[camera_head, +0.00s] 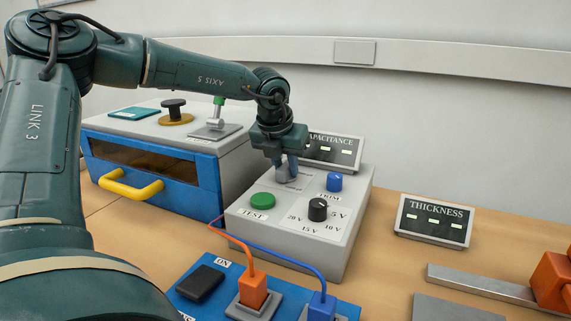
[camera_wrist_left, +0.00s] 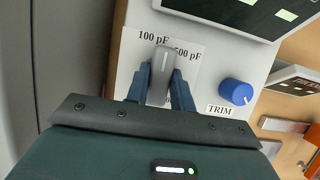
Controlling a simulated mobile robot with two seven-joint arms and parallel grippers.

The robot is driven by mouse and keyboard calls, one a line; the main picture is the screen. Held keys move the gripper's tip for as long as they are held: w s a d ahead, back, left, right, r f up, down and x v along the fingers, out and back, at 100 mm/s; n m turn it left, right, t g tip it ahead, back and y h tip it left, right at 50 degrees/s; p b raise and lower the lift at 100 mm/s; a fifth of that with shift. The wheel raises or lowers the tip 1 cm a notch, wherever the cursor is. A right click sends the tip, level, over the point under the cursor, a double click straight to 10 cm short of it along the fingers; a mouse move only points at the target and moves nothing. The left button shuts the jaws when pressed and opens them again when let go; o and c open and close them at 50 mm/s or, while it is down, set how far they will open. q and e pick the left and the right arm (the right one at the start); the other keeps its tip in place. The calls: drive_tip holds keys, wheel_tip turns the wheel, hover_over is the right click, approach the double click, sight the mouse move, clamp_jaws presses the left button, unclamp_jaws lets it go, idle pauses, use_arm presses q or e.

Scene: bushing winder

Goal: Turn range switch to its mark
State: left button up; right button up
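The range switch is a grey bar-shaped knob (camera_wrist_left: 163,62) with a pale line along its top. In the left wrist view it points up, between the "100 pF" and "500 pF" labels; another label below is mostly hidden. My left gripper (camera_wrist_left: 160,82) has one blue finger against each side of the knob and is shut on it. In the head view my left gripper (camera_head: 286,168) reaches down onto the back left of the grey capacitance box (camera_head: 330,235), and its fingers partly cover the knob. My right gripper is not in view.
The box also carries a blue TRIM knob (camera_head: 334,182), a black voltage knob (camera_head: 318,210) and a green TEST button (camera_head: 262,201). A capacitance display (camera_head: 332,150) stands behind. A blue oven-like unit (camera_head: 150,172) is left; orange (camera_head: 253,289) and blue plugs (camera_head: 321,305) stand in front.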

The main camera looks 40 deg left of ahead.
use_arm(q)
drive_tip(key=c, duration=0.4)
drive_tip(key=shift+c, duration=0.2)
drive_tip(key=shift+m, duration=0.3)
drive_tip(key=m+h, duration=0.1)
drive_tip(key=m, duration=0.2)
drive_tip(key=shift+a+m+h, duration=0.1)
drive_tip(key=shift+m+h, duration=0.2)
drive_tip(key=shift+h, duration=0.1)
drive_tip(key=shift+a+m+h+p, duration=0.1)
drive_tip(key=shift+m+h+p, duration=0.6)
drive_tip(key=shift+m, duration=1.6)
drive_tip(key=o, duration=1)
drive_tip(key=shift+r, duration=0.1)
